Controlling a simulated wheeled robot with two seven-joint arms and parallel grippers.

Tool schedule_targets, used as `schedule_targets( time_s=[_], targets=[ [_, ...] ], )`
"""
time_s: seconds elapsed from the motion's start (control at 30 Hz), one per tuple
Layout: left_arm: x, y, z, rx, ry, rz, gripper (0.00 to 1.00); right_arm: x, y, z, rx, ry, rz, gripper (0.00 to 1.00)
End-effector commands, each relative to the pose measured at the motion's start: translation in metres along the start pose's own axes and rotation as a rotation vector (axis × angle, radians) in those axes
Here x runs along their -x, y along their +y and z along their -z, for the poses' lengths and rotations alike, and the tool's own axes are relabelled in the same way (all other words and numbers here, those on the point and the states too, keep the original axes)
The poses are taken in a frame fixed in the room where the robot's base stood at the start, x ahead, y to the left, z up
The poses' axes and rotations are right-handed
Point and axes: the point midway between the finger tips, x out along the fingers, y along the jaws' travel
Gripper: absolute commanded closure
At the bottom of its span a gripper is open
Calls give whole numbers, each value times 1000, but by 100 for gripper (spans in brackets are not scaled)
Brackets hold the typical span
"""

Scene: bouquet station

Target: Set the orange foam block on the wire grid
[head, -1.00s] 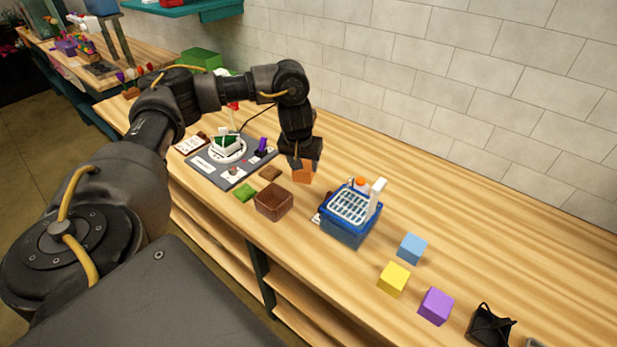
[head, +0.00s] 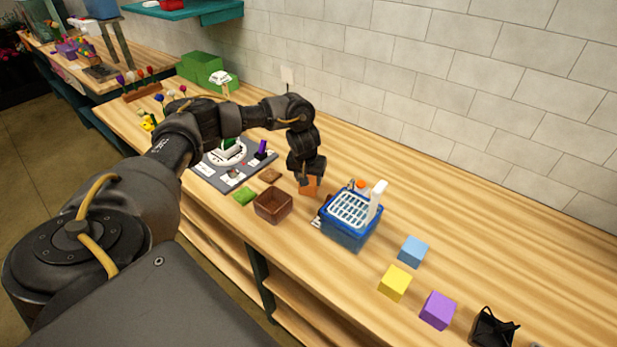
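The orange foam block (head: 309,188) is at the tips of my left gripper (head: 308,178), which points down above the worktop. The fingers appear closed around the block's upper part, though the gripper hides much of it. Whether the block touches the worktop is hard to tell. The white wire grid (head: 350,209) lies on top of a blue basket (head: 345,238), just to the right of the block. A white bottle and an orange cap stand at its back edge. My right gripper is not in view.
Blue (head: 412,251), yellow (head: 394,282) and purple (head: 438,310) blocks sit to the right. The worktop behind the basket is clear.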

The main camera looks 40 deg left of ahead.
Motion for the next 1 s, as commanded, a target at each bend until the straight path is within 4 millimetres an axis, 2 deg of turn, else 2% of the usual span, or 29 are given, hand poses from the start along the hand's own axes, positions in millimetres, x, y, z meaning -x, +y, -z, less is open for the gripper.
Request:
schedule_targets(
  time_s=[0.27, 0.3, 0.43, 0.77, 0.87, 1.0],
  targets=[
    [-3, 0, -1, 0, -1, 0, 69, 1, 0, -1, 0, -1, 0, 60],
    [-3, 0, -1, -1, 0, -1, 43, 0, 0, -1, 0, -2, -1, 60],
    [-3, 0, -1, 0, 0, -1, 26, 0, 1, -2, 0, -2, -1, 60],
    [0, 0, 0, 0, 2, -1, 26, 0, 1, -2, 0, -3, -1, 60],
    [10, 1, 1, -1, 2, -3, 26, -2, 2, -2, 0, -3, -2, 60],
    [36, 1, 1, -2, 5, -5, 26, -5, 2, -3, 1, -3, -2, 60]
  ],
)
